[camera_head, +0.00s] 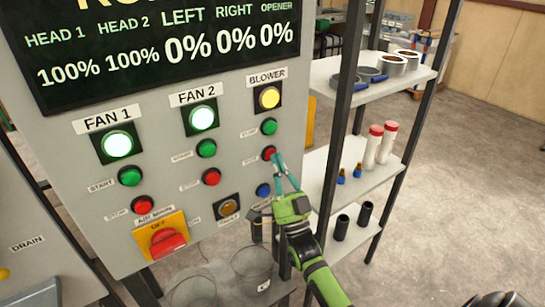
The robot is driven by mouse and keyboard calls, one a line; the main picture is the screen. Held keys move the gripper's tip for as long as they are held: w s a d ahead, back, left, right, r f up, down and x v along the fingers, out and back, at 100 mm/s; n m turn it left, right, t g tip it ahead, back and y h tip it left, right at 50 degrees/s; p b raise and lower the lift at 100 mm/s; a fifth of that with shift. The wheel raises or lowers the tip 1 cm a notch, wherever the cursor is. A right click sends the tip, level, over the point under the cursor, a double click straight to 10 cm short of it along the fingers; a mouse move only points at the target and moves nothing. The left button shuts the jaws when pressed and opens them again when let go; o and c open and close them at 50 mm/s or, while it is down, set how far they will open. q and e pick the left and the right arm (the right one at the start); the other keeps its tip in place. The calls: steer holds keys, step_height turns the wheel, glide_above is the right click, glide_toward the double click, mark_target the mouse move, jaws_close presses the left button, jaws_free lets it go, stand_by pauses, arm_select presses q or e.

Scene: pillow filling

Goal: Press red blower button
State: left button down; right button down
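The red blower button (269,153) is on the grey control panel, below the green blower button (269,127) and the lit yellow lamp under the BLOWER label (267,77). My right gripper (279,160) has teal fingers that come together at the tips, with nothing seen between them. Its tips are just right of the red blower button in the picture, and its green arm comes up from below. I cannot tell whether the tips touch the button or panel. My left gripper is not in view.
A blue button (263,190) lies below the red one, close to my gripper. Fan buttons and a red rotary switch (168,242) are to the left. A shelf rack (352,185) with bottles and cups stands to the right. Clear buckets (240,270) sit below the panel.

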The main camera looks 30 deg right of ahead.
stand_by(0.5)
steer(key=shift+s+p, duration=0.4)
steer(key=shift+s, duration=0.45)
steer(key=s, duration=0.1)
steer(key=s+p, duration=0.1)
steer(key=s, duration=0.1)
steer(key=s+p, duration=0.1)
steer(key=s, duration=0.1)
steer(key=shift+d, duration=0.25)
stand_by(0.4)
